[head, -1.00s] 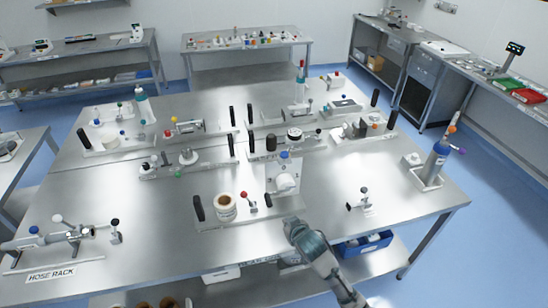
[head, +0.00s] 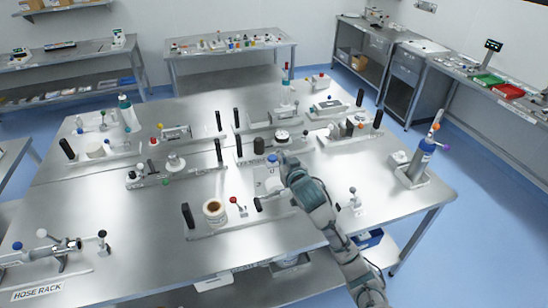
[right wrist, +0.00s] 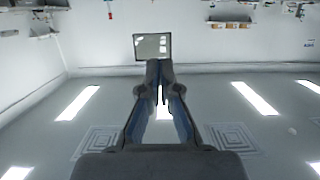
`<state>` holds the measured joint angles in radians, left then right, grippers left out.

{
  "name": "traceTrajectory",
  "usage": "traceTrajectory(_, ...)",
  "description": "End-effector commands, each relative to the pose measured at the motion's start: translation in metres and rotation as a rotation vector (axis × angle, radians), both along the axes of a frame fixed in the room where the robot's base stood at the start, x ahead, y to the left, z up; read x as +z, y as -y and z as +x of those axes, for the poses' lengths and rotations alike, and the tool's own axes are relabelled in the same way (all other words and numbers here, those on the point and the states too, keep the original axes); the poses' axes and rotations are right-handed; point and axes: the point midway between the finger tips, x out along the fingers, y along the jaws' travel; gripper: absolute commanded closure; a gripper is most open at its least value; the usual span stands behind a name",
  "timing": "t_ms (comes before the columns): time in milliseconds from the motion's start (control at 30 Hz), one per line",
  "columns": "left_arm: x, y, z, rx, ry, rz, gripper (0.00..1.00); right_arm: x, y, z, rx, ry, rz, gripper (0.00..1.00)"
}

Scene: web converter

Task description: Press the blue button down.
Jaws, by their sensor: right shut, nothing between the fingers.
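My right gripper (head: 286,157) is just to the right of the blue button in the head view and covers the right part of the fixture. Whether it touches the button cannot be told. In the right wrist view its fingers (right wrist: 159,68) are together at the tips with nothing between them. The button does not show in that view. My left gripper is out of view.
A spool (head: 213,212) and a red-knobbed lever (head: 235,200) stand left of the fixture. A dial device (head: 282,137) is behind it. A bottle on a stand (head: 423,160) is at the right.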

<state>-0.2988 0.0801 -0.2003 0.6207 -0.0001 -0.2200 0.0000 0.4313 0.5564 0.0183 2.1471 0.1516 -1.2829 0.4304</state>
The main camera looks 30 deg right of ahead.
Motion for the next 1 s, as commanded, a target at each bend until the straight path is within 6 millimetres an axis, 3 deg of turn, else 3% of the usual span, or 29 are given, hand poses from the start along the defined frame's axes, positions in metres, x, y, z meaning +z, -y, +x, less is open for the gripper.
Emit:
traceTrajectory(467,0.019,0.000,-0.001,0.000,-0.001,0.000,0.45,-0.024,0.020,0.088,0.000,-0.003,0.001,1.00)
traceTrajectory(700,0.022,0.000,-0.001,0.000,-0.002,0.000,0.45,-0.056,0.019,0.084,0.001,-0.001,0.000,1.00)
traceTrajectory(1000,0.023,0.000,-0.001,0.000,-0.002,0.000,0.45,-0.063,0.020,0.084,0.000,-0.001,-0.001,1.00)
